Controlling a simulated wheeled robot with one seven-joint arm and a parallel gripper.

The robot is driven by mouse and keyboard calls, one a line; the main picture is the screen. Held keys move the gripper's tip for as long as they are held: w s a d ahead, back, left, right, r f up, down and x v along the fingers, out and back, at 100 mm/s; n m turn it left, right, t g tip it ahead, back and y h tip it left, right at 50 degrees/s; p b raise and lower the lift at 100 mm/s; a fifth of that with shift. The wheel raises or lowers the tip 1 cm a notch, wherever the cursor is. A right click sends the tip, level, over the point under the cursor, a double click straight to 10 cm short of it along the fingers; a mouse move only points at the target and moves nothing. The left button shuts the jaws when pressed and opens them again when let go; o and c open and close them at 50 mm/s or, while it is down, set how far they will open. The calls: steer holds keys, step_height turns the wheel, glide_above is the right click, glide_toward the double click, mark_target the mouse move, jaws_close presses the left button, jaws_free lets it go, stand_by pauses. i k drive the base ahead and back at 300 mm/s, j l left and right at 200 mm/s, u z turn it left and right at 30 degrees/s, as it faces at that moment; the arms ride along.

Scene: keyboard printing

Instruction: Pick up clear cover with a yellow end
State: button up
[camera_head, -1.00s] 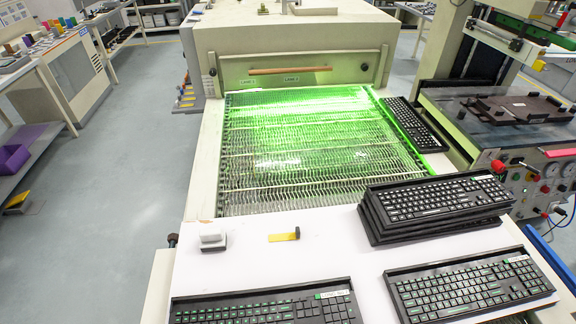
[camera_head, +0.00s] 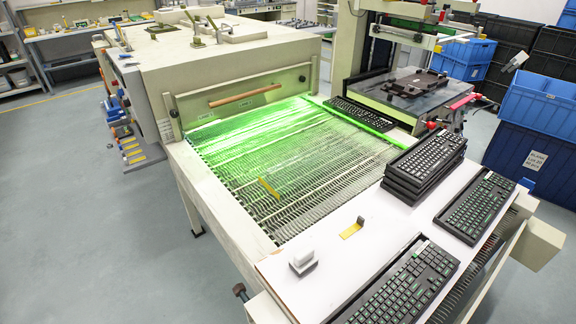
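A yellow strip (camera_head: 269,188) shows on the mesh conveyor belt (camera_head: 300,165), left of its middle. It may be the yellow end of a clear cover; no clear part can be made out against the mesh. A second small yellow piece (camera_head: 351,229) with a dark end lies on the white tabletop (camera_head: 372,215) in front of the belt. My gripper is not in view.
Another keyboard (camera_head: 362,112) lies along the belt's right edge. The oven (camera_head: 230,70) closes the far end. Left floor is clear.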

mark_target(286, 179)
steer(key=i+j+z, duration=0.1)
steer(key=j, duration=0.45)
steer(key=i+j, duration=0.15)
steer(key=j, duration=0.45)
steer(key=i+j+z, duration=0.15)
steer(key=j, duration=0.45)
steer(key=i+j, duration=0.1)
steer(key=j, duration=0.5)
steer(key=j+z, duration=0.15)
steer(key=j, duration=0.45)
steer(key=i+j, duration=0.45)
steer(key=i+j+z, duration=0.1)
steer(key=i+j, duration=0.75)
steer(key=j, duration=0.2)
steer(key=i+j+z, duration=0.1)
steer(key=i+j, duration=0.35)
